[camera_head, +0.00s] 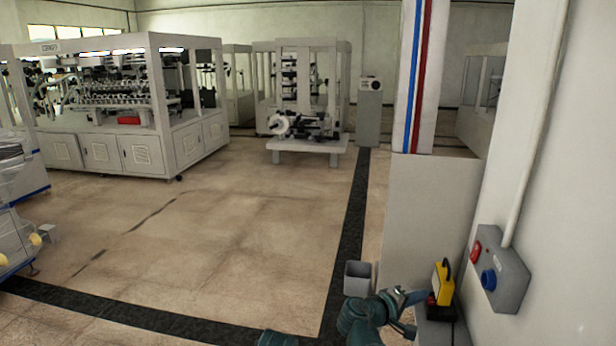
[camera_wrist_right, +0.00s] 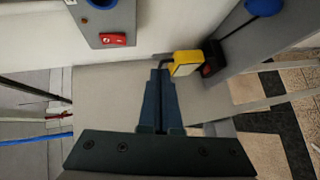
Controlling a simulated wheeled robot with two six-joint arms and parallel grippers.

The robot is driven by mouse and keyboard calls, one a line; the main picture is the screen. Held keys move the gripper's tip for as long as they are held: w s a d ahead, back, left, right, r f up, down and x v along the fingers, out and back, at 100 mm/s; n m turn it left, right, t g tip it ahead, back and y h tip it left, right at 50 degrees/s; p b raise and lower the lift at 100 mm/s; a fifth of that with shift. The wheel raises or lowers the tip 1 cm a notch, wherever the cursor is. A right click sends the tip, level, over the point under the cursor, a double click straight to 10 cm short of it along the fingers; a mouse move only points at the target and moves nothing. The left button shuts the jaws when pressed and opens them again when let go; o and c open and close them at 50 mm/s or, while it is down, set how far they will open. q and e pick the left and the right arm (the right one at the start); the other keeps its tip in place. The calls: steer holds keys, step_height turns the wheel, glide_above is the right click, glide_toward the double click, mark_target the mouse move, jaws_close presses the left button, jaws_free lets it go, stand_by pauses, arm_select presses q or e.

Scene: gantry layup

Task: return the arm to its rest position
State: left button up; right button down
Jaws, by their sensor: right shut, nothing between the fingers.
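My right arm comes in at the bottom right of the head view. Its gripper (camera_head: 418,296) is shut and empty, beside a yellow handheld device (camera_head: 443,283) on a dark stand. In the right wrist view the two dark fingers (camera_wrist_right: 160,74) are together. The yellow device (camera_wrist_right: 185,63) shows just beyond their tips, and no grip on it shows. A teal piece of my own arm shows at the bottom edge of the head view. My left gripper is not in view.
A grey wall box (camera_head: 507,283) with a red and a blue button is close on the right. A grey pillar (camera_head: 428,215) stands behind my right gripper, with a grey bin (camera_head: 357,280) to its left. White machine cabinets (camera_head: 150,150) stand far back. The middle floor is open.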

steer(key=s+a+f+g+y+b, duration=0.1)
steer(key=s+a+f+y, duration=0.15)
steer(key=f, duration=0.35)
steer(key=s+a+f+m+g+y+b, duration=0.1)
steer(key=s+a+f+b, duration=0.1)
steer(key=a+f, duration=0.25)
steer(key=s+a+f+g+y+b, duration=0.1)
steer(key=s+a+f+y, duration=0.15)
steer(key=f, duration=0.35)
arm_select(q)
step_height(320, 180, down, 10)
steer(key=b, duration=0.4)
arm_select(e)
steer(key=s+a+f+g+y, duration=0.2)
steer(key=s+a+f+y, duration=0.1)
steer(key=s+a+f, duration=0.2)
steer(key=s+a+f+g+y, duration=0.2)
steer(key=s+a+f, duration=0.3)
steer(key=a, duration=0.5)
steer(key=shift+s+g+y, duration=0.3)
steer(key=shift+s+y, duration=0.2)
